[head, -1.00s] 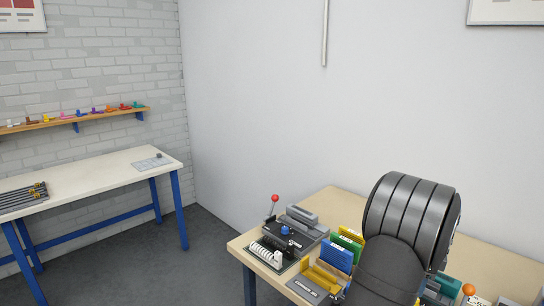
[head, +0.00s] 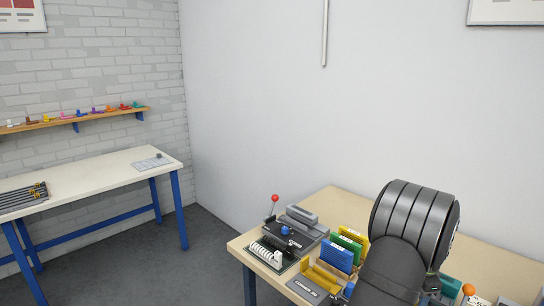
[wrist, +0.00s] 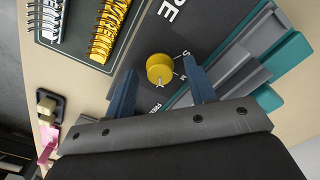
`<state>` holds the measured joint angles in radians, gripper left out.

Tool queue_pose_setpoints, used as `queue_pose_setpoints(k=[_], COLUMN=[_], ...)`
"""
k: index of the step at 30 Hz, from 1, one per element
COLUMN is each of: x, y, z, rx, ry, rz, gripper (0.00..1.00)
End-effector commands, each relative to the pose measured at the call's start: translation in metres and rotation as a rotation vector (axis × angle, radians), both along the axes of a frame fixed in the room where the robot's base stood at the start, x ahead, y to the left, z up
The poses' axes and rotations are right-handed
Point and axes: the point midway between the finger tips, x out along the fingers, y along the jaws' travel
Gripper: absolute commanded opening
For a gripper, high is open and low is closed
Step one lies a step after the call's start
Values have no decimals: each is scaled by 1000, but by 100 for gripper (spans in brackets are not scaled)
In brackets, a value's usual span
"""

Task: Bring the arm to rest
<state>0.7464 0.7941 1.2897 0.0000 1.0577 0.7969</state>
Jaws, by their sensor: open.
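My gripper (wrist: 159,72) shows in the wrist view with its two blue fingers apart. A yellow round knob (wrist: 160,68) on a dark lettered panel (wrist: 205,30) appears between the fingertips. I cannot tell whether the fingers touch it. Nothing is seen held in the jaws. In the head view my dark arm rises over the right part of the wooden table (head: 335,200), and it hides the gripper's jaws and part of the table.
A black device with a red-knobbed lever (head: 275,198), a white comb piece (head: 266,254) and upright blue (head: 338,256), green and yellow folders crowd the table. A grey-and-teal device (wrist: 285,65) lies right of the knob. A white bench (head: 100,175) stands left.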

Motion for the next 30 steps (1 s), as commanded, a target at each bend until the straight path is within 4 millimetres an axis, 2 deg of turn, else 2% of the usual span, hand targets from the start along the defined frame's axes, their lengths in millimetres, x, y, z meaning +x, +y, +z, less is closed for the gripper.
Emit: queue_pose_setpoints(k=[30], x=[0], y=[0], z=[0], rx=[0], ry=[0], rz=[817], gripper=[50])
